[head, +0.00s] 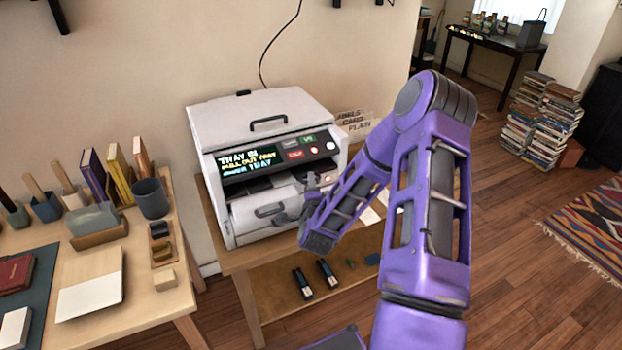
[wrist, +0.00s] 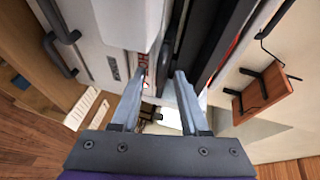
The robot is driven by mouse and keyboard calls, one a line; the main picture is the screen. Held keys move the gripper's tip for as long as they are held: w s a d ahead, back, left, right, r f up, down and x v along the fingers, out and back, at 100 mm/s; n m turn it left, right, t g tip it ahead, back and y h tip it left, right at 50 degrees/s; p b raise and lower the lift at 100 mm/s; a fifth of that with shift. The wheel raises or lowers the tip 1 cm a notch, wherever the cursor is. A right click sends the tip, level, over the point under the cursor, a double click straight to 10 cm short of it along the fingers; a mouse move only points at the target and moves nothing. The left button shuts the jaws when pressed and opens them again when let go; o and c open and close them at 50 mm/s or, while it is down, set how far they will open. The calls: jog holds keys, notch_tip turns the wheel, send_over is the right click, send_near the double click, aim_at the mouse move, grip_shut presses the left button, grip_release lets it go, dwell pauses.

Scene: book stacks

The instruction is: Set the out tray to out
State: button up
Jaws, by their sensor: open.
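The white printer-like machine (head: 262,118) stands on a wooden table. Its display (head: 247,158) shows yellow and blue text starting "TRAY IN"; the rest is hard to read. Below the panel is a dark slot (head: 250,185), and under it a white front drawer (head: 243,214) with a dark handle (head: 268,210). I cannot tell for sure which part is the out tray. My gripper (head: 297,198) is open at the machine's front right, partly covering the slot and drawer. In the wrist view my gripper (wrist: 160,78) is open and empty, with the white machine front close beyond its fingertips.
A desk at left holds books, a dark cup (head: 151,198) and a pale board (head: 90,283). A lower shelf (head: 283,302) holds two dark cartridges. Book stacks (head: 540,115) and a rug (head: 592,228) lie at right, with open floor between.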

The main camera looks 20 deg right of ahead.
jog(key=shift+w+d, duration=0.1)
jog(key=shift+w, duration=0.15)
grip_shut()
dwell(1.4)
